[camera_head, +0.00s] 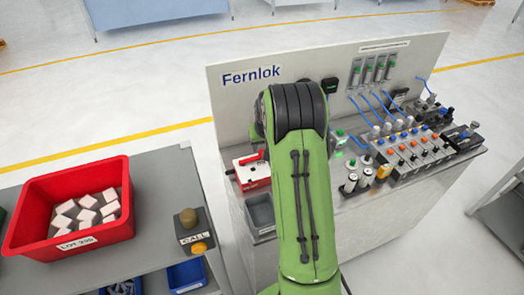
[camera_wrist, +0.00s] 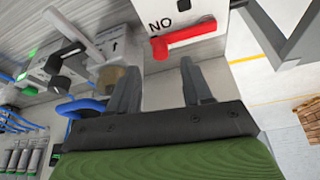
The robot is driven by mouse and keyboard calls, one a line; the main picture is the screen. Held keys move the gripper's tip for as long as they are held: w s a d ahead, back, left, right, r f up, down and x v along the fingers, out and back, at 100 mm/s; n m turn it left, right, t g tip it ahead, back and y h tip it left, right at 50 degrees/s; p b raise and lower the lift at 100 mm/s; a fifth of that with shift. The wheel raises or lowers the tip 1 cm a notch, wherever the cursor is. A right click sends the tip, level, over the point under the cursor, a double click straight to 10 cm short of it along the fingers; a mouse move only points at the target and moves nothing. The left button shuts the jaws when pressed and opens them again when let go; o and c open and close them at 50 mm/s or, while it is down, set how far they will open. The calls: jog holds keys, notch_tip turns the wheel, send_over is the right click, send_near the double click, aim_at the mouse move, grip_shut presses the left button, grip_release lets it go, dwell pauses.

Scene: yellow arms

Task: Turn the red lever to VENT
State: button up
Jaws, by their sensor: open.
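The red lever (camera_wrist: 185,38) is at the top of the wrist view, lying nearly sideways on the front of a white box (camera_wrist: 165,12). The letters "NO" are readable beside it; no VENT mark is readable. In the head view the red lever (camera_head: 252,158) lies on the white and red box (camera_head: 255,178) on the bench, left of my arm. My gripper (camera_wrist: 160,64) is open and empty, its two fingers pointing toward the lever with a gap between them and it. In the head view my green arm hides the gripper.
The bench (camera_head: 345,215) carries a grey panel marked Fernlok (camera_head: 228,100), valves with blue tubes (camera_head: 405,145) and small cylinders right of my arm. An empty grey tray (camera_head: 262,212) sits in front of the lever box. A red bin (camera_head: 70,200) stands on the left table.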

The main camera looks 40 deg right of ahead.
aim_at(262, 150)
jog(key=x, duration=0.5)
jog(key=shift+w+f, duration=0.15)
jog(key=shift+f, duration=0.05)
grip_shut()
